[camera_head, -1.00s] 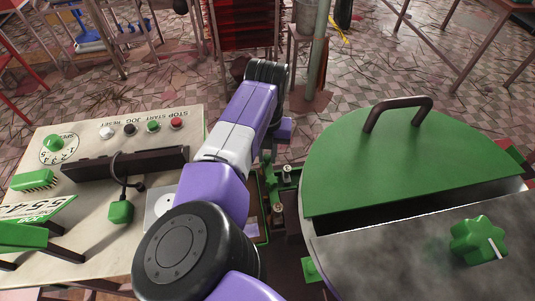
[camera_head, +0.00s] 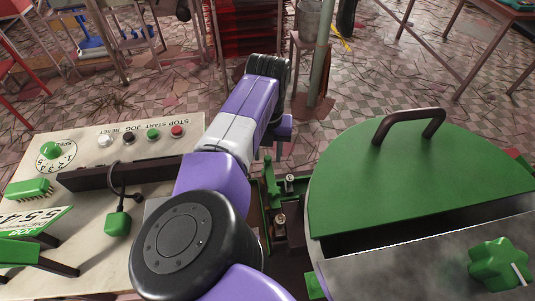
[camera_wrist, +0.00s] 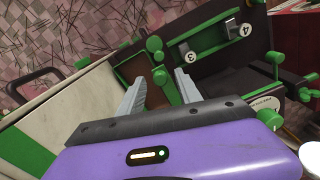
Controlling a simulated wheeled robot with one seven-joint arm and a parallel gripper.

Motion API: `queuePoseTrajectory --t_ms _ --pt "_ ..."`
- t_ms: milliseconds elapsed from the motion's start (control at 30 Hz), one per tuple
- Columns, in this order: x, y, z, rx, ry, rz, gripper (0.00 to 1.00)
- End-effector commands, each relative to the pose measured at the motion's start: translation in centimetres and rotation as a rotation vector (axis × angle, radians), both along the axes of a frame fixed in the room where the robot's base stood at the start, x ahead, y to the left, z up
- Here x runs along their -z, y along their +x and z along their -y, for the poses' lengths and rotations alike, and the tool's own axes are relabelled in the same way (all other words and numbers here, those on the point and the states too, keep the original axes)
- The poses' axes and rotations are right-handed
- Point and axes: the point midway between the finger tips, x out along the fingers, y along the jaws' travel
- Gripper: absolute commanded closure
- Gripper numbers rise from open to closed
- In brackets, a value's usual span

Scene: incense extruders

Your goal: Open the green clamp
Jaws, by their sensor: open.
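Green clamp parts (camera_head: 270,183) with metal bolts show in the head view between the control panel and the large drum, partly hidden by my arm. In the wrist view, a green lever with round knobs (camera_wrist: 166,86) stands between and just beyond my fingers. Which green part is the clamp itself I cannot tell for sure. My gripper (camera_wrist: 160,82) is open, with one grey finger on each side of that lever. I cannot tell whether they touch it. In the head view, my gripper is mostly hidden behind my own wrist.
The cream control panel (camera_head: 90,143) with buttons and a green brush (camera_head: 29,190) is on the left. The drum's green lid (camera_head: 410,185) with a dark handle is on the right. Number discs (camera_wrist: 189,57) and more green levers crowd the wrist view.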

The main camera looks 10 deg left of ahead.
Motion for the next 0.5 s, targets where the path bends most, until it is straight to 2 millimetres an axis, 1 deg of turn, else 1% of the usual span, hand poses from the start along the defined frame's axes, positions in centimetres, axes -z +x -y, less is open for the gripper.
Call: queuePoseTrajectory --t_ms 200,300,400,500 --pt "-3.5 0.1 -0.2 0.0 0.004 0.003 0.59" --pt "-5.0 0.0 -0.2 -0.001 0.003 0.002 0.59" --pt "-6.0 0.0 -0.2 -0.002 0.003 0.001 0.59" --pt "-6.6 0.0 -0.1 -0.002 0.001 0.001 0.59"
